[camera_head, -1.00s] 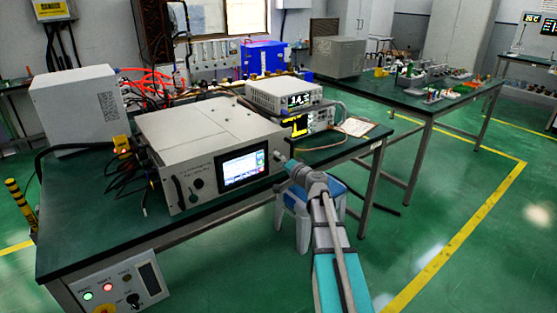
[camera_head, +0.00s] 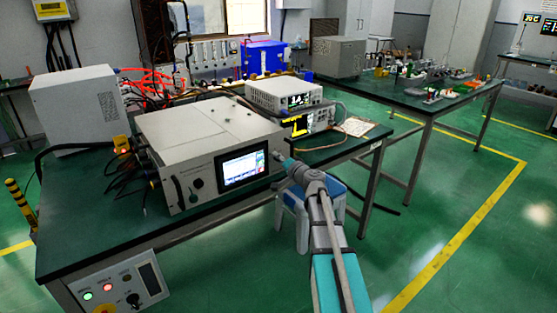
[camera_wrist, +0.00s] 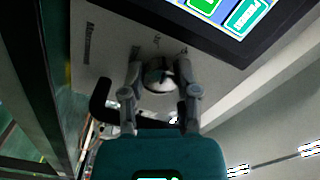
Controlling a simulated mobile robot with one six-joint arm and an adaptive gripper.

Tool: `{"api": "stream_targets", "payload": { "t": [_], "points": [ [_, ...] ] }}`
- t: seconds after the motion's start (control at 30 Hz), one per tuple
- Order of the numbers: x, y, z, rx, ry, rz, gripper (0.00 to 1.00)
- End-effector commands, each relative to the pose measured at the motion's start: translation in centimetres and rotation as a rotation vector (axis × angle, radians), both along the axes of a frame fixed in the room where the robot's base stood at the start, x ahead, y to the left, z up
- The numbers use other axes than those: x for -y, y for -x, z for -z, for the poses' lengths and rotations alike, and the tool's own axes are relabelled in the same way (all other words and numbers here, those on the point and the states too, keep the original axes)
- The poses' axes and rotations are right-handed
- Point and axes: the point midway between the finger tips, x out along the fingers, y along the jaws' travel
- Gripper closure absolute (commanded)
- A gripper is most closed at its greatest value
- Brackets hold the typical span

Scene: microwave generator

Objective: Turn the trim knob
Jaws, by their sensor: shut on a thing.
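The microwave generator (camera_head: 215,135) is a grey box on the green bench, with a lit screen (camera_head: 243,167) on its front panel. In the head view, my gripper (camera_head: 281,160) is at the panel's right end, beside the screen, and largely covers the knob. The printed labels around the knob are too blurred to read.
A dark handle (camera_wrist: 101,102) stands out from the panel close to my fingers. Another black knob (camera_head: 198,183) is left of the screen. Stacked instruments (camera_head: 284,95) stand behind the generator, and a blue stool (camera_head: 309,215) is below my arm. Open floor lies to the right.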

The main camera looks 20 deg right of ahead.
Motion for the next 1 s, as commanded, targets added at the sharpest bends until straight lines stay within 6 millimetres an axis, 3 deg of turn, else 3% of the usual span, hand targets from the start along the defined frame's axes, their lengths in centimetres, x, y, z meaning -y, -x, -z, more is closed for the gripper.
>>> {"api": "stream_targets", "payload": {
  "t": [0.47,1.0],
  "points": [
    [-0.01,-0.06,-0.04,-0.028,-0.109,0.000,1.00],
    [0.01,-0.08,-0.07,-0.126,-0.470,0.000,1.00]
  ]
}}
